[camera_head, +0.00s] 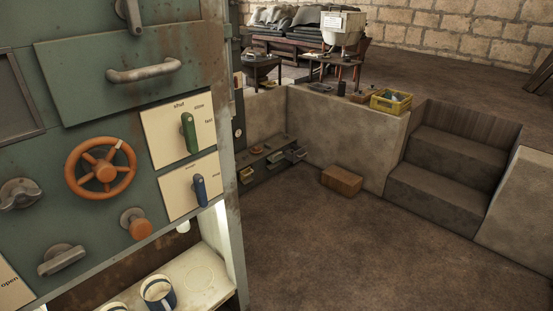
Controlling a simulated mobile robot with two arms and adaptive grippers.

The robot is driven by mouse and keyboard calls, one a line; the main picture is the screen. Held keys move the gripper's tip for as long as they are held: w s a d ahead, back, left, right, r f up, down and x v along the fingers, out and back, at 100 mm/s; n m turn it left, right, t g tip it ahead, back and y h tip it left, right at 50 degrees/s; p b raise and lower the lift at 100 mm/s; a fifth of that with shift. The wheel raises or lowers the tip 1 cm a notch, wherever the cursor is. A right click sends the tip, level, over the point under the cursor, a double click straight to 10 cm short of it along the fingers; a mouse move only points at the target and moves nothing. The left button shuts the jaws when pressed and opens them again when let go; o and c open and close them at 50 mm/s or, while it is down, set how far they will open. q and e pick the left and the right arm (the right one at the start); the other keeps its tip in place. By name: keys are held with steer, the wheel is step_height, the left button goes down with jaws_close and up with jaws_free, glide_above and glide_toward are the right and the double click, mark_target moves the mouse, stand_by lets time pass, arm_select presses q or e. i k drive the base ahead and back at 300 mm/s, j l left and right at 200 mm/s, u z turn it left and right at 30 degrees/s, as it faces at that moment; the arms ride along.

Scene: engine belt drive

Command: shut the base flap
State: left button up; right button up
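A rusty green machine cabinet (85,130) fills the left side of the view. Below its front panel is an open gap. A pale, worn board (203,275) lies flat there, with a ring mark on it. I cannot tell whether this board is the base flap or a fixed shelf. A blue and white mug (158,293) stands on the board, and a second mug (114,307) is cut off by the bottom edge. Neither of my grippers shows.
The panel carries an orange handwheel (103,168), a green lever (188,133), a blue lever (199,189), an orange knob (136,223) and a bar handle (144,71). Brown floor (330,265) lies clear to the right, before steps (447,172) and a brown box (341,181).

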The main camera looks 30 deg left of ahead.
mark_target(276, 155)
steer(key=i+z, duration=0.15)
steer(key=i, duration=0.45)
steer(key=i+u, duration=0.15)
steer(key=i, duration=0.4)
steer(key=i+l+u, duration=0.1)
steer(key=i, duration=0.5)
steer(key=i+l+u, duration=0.15)
steer(key=i, duration=0.4)
steer(key=i+j+u, duration=0.15)
steer(key=i+u, duration=0.9)
steer(key=k, duration=0.05)
